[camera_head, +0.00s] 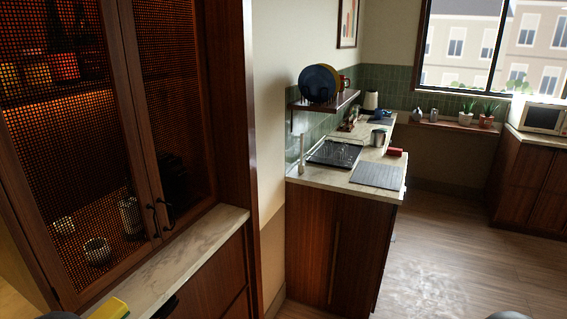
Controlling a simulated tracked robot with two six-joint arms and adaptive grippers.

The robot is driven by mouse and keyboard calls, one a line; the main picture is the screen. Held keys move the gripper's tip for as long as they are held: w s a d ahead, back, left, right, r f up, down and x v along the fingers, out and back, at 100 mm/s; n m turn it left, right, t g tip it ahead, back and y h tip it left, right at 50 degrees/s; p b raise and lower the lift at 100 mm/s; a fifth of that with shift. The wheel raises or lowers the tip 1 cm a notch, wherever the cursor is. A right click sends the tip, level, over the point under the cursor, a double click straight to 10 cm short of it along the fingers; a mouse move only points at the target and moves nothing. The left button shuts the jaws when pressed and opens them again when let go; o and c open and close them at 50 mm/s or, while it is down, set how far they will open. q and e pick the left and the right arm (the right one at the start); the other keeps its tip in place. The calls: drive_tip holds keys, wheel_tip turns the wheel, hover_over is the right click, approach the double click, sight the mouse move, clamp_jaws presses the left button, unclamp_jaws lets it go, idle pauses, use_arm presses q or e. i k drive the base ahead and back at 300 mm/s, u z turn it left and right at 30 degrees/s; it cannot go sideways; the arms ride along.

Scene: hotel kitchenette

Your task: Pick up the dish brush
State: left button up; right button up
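I cannot make out a dish brush for certain; the small items on the far counter (340,178) are too small to tell apart. A pale upright piece (301,152) stands at that counter's left edge, and I cannot tell what it is. Neither gripper is in view; only dark rounded tips, perhaps of my arms, show at the bottom edge.
A tall cabinet with mesh doors (160,120) and a marble ledge (185,260) fills the left. A wall shelf (325,101) holds plates. The counter bears a grey mat (377,175), red item (395,152) and metal pot (378,138). The wooden floor (460,240) is clear.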

sight(301, 167)
drive_tip(key=k, duration=0.6)
drive_tip(key=z, duration=0.2)
drive_tip(key=i, duration=0.85)
drive_tip(key=z, duration=0.4)
drive_tip(key=k, duration=1.2)
drive_tip(key=z, duration=0.65)
drive_tip(key=i, duration=1.25)
drive_tip(key=u, duration=0.3)
drive_tip(key=i, duration=1.35)
drive_tip(key=u, duration=0.45)
